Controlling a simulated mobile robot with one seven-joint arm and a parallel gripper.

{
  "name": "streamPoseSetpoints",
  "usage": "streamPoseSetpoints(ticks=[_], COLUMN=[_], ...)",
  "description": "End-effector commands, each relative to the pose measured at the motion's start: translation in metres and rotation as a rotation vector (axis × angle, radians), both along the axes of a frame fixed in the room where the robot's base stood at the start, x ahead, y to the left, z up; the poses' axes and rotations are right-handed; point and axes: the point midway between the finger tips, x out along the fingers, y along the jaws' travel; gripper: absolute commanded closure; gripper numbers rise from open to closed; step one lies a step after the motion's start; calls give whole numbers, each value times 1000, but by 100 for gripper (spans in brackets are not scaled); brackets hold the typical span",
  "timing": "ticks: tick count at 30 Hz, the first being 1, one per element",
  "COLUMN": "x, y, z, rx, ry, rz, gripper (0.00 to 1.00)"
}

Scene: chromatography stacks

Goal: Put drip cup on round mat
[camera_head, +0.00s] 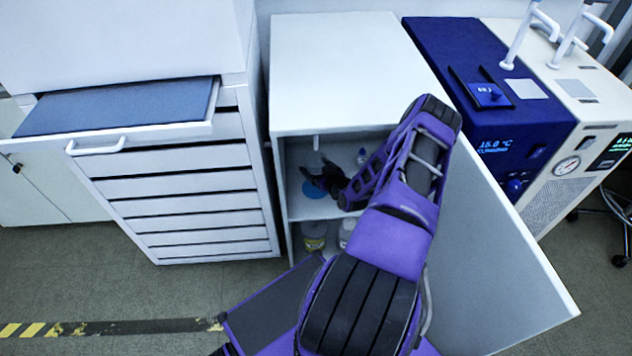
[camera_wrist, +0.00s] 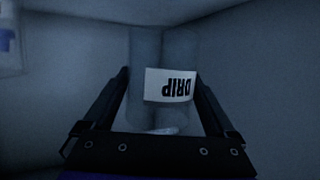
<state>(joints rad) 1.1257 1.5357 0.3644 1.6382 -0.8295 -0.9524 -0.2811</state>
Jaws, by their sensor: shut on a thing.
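In the head view the cup cannot be made out clearly. The round mat (camera_head: 312,190) is a blue disc on the cabinet's upper shelf, partly hidden by my dark gripper. I cannot tell whether the cup touches the mat.
The white cabinet (camera_head: 345,60) has its door (camera_head: 490,260) swung open to the right of my arm. A small bottle (camera_head: 362,156) stands deeper on the shelf. Jars (camera_head: 314,236) stand on the lower level. A drawer unit (camera_head: 185,200) with an open top drawer stands left.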

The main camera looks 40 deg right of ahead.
Motion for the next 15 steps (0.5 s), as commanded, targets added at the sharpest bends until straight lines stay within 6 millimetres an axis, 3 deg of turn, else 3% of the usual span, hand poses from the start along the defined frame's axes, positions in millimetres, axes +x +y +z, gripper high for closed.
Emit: streamPoseSetpoints(ticks=[15], x=[0], y=[0], z=[-55], rx=[0], ry=[0], rz=[-1], gripper=[63])
